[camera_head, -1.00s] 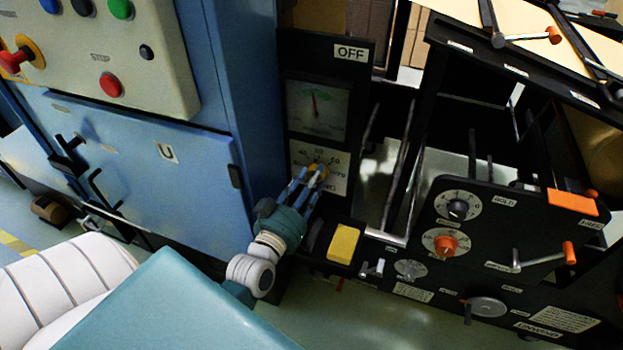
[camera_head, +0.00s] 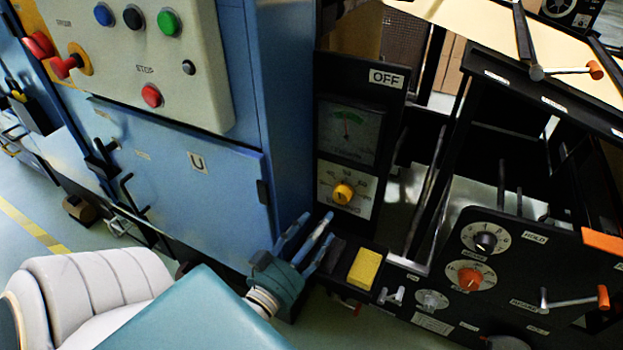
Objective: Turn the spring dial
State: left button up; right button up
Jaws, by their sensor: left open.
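A yellow dial knob (camera_head: 343,194) sits on a white scale plate on the black upright panel, below a gauge (camera_head: 348,133); its label is too blurred to read, so I cannot tell if it is the spring dial. The right-hand black panel carries a dark knob (camera_head: 486,241) and an orange knob (camera_head: 470,278) on round scales, their labels also unclear. My left gripper (camera_head: 316,228) is open and empty, just below and left of the yellow knob and apart from it. My right gripper is not in view.
A yellow block (camera_head: 364,270) lies on a black ledge right of my left gripper. The blue cabinet (camera_head: 190,175) stands close on the left. A crank with an orange handle (camera_head: 603,297) sticks out at the right.

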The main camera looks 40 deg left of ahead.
pick_arm(q)
jog(key=s, duration=0.2)
jog(key=shift+s+d, duration=0.2)
jog(key=shift+s, duration=0.1)
dwell(0.3)
